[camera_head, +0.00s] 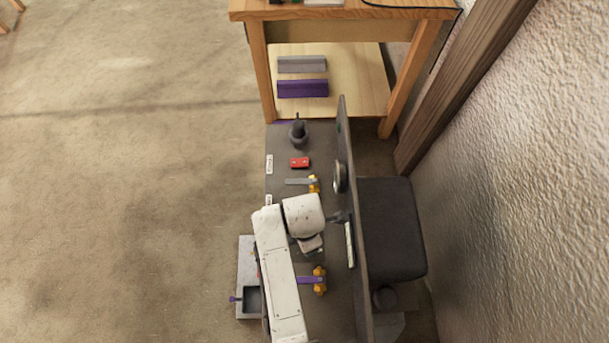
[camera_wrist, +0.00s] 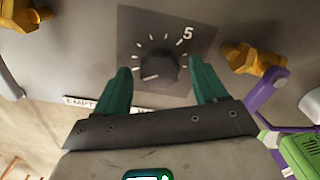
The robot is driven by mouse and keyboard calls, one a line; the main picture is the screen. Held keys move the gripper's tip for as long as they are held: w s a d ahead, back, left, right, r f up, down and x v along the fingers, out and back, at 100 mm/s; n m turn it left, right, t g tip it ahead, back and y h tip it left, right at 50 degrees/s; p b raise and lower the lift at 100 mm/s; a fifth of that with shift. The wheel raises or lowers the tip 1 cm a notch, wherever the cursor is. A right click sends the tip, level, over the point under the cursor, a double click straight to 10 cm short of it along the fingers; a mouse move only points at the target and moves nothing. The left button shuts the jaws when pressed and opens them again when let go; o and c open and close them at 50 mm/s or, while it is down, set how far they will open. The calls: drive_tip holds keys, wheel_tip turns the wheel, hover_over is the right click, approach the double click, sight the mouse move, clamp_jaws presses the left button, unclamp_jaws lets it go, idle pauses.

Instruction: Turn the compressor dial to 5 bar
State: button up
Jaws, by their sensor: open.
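The compressor dial (camera_wrist: 158,68) is a dark round knob on a dark square plate, seen in the wrist view. White tick marks surround it, with a "5" at the upper right. A pale pointer mark on the knob points to the lower left, away from the 5. My gripper (camera_wrist: 162,82) is open, its two green fingers apart on the left and right of the knob; I cannot tell whether either touches it.
Yellow valves stand near the dial, one at the right (camera_wrist: 258,60) with a purple lever (camera_wrist: 266,94).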

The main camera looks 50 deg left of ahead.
drive_tip(key=shift+f, duration=0.1)
drive_tip(key=shift+c, duration=0.4)
drive_tip(key=c, duration=1)
